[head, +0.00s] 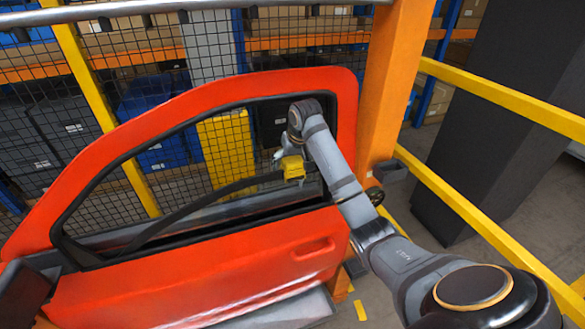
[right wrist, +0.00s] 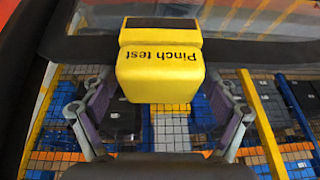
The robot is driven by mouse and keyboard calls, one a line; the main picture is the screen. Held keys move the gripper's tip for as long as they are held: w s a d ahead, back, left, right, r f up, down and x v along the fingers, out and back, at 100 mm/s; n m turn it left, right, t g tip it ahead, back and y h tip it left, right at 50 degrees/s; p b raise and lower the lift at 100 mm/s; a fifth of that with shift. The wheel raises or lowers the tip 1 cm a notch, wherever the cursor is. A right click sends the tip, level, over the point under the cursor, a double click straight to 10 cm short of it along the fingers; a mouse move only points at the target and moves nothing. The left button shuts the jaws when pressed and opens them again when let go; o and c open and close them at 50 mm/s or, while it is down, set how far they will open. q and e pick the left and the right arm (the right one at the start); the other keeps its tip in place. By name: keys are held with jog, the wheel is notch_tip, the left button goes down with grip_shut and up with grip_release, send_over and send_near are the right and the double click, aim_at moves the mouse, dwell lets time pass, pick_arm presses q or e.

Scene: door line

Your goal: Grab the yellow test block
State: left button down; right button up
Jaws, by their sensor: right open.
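The yellow test block (head: 293,168) sits at the window opening of the red car door (head: 310,235), by a dark strip that crosses the opening. In the right wrist view the block (right wrist: 160,75) has a dark band and upside-down lettering that reads "Pinch test". My right gripper (head: 284,156) is at the block and partly hidden by my arm and the block. In the right wrist view its two fingers (right wrist: 158,112) are spread wide, one on each side of the block's lower part, with visible gaps. My left gripper is not in view.
An orange post (head: 393,80) stands right behind the door's edge. Yellow rails (head: 470,205) and a dark pillar (head: 495,120) are on the right. A wire mesh fence with shelves of bins (head: 60,130) is behind the door.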

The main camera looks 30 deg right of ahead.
jog(key=c, duration=1.6)
jog(key=shift+r, duration=0.1)
